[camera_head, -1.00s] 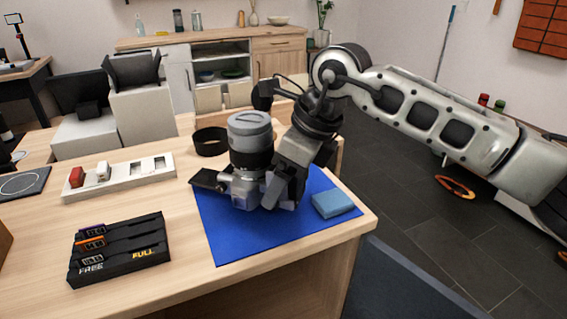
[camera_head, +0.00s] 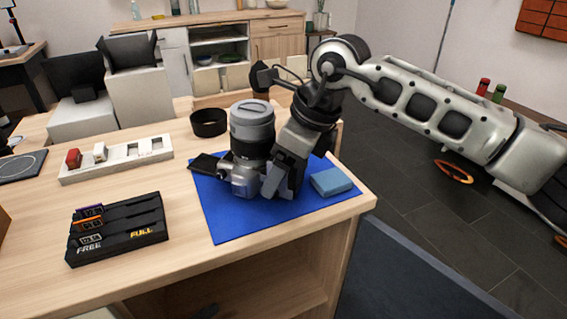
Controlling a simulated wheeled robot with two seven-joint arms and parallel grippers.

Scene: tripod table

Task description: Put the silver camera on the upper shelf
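The silver camera (camera_head: 240,182) is at the blue mat (camera_head: 232,222) on the wooden table, its large grey lens (camera_head: 252,122) pointing up and a dark flap out to the left. My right gripper (camera_head: 279,184) comes in from the right, and its dark fingers are at the camera's right side, seemingly closed on it. Part of the contact is hidden, and I cannot tell whether the camera clears the mat. An open shelf space (camera_head: 262,282) shows under the tabletop. My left gripper is out of view.
A blue block (camera_head: 331,182) lies right of the gripper and a black ring (camera_head: 209,123) behind the camera. A black battery holder (camera_head: 118,230) and a white tray (camera_head: 125,160) stand to the left. A dark panel (camera_head: 405,262) is at the front right.

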